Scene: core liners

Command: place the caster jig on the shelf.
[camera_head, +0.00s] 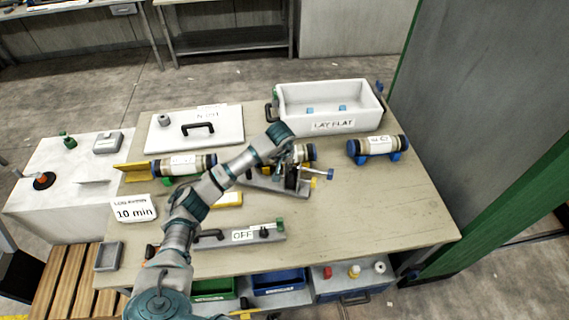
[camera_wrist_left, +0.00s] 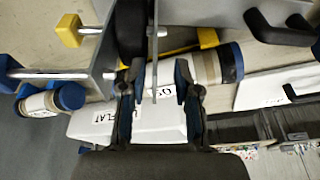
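The caster jig appears to be the grey metal fixture (camera_head: 262,184) with a flat base, upright plates and yellow and blue knobs, at the middle of the table. It also shows close up in the wrist view (camera_wrist_left: 110,45), with threaded rods and a yellow knob at left. My left gripper (camera_head: 291,178) is over the jig, partly hidden by its own wrist. In the wrist view its two fingers (camera_wrist_left: 158,72) are apart, with a thin grey upright plate between them; I cannot tell whether they touch it. A lower shelf (camera_head: 318,290) shows under the table's front edge. My right gripper is not seen.
Core liners lie on the table (camera_head: 370,215), one at right (camera_head: 377,147) and one at left (camera_head: 185,164). A white tray (camera_head: 330,122) stands at the back. An OFF-labelled grey bar (camera_head: 240,236) lies in front. Green and blue bins (camera_head: 278,283) sit below. The table's right front is clear.

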